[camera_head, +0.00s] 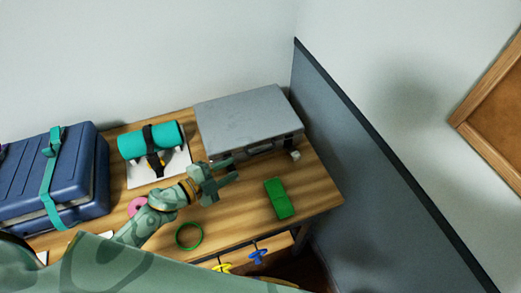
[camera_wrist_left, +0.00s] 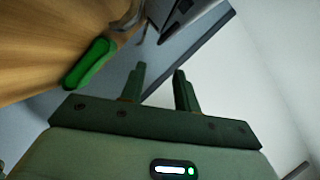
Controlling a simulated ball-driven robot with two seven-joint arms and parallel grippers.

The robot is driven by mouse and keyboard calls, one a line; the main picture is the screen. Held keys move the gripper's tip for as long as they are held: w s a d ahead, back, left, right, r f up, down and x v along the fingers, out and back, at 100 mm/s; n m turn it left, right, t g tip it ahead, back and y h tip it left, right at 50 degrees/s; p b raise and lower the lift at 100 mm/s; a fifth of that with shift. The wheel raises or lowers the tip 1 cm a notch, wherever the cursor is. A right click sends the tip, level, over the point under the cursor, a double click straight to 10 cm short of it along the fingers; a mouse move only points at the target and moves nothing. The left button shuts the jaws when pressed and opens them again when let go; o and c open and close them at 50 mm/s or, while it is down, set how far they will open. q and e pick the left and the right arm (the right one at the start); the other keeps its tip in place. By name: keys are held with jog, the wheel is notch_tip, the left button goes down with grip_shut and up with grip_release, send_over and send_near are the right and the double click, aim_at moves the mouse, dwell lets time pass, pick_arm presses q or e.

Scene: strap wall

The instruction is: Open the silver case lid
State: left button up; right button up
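The silver case (camera_head: 245,115) lies flat with its lid shut at the back right of the wooden table. Its front side, with dark latch or handle details, faces the near edge. Part of the case also shows at the top of the left wrist view (camera_wrist_left: 182,22). My left gripper (camera_head: 234,169) is just in front of the case's front left part, fingers apart and empty. In the left wrist view the two fingers (camera_wrist_left: 159,74) stand apart with nothing between them. Whether a finger touches the case I cannot tell. My right gripper is not in view.
A green block (camera_head: 279,199) and a green ring (camera_head: 189,236) lie on the table in front. A teal roll (camera_head: 150,140) and a strapped blue suitcase (camera_head: 55,175) stand left. A grey partition (camera_head: 350,150) borders the right. Yellow and blue items (camera_head: 257,255) hang at the front edge.

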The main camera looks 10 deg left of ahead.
aim_at(261, 152)
pick_arm(q)
jog(key=b+x, duration=0.3)
jog(key=x, duration=0.9)
jog(key=shift+w+f+b, duration=0.1)
jog(key=shift+w+b, duration=0.15)
jog(key=shift+b, duration=0.15)
jog(key=shift+w+d, duration=0.15)
jog(key=shift+w, duration=0.05)
grip_shut()
